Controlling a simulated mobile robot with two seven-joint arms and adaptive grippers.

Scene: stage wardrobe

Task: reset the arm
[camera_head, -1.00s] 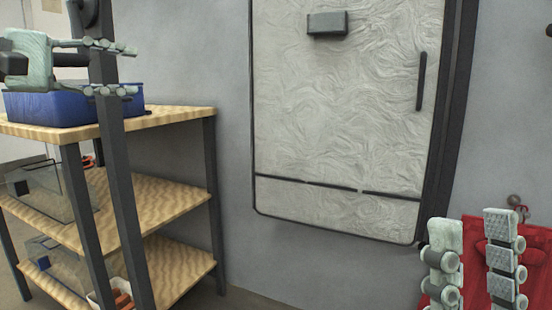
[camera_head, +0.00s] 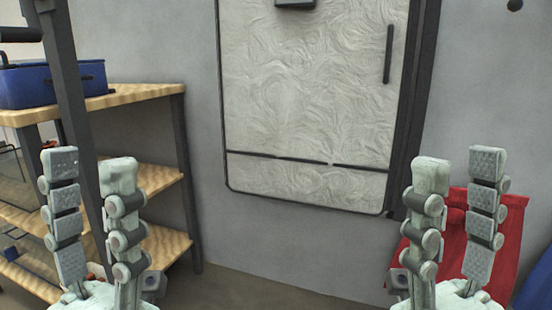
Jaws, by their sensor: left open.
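My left gripper (camera_head: 93,178) is at the lower left of the head view, pointing up, with its two fingers apart and nothing between them. It stands in front of the wooden shelf unit. My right gripper (camera_head: 457,185) is at the lower right, also pointing up, with its fingers apart and nothing held between them. It stands in front of a red object. The wrists are cut off by the bottom edge of the picture.
A wooden shelf unit (camera_head: 150,95) with dark posts stands at the left, with a blue bin (camera_head: 32,85) on its top board. A pale cabinet door (camera_head: 310,100) with a dark frame is on the grey wall. A red object (camera_head: 508,240) is behind my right gripper. Floor shows between the grippers.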

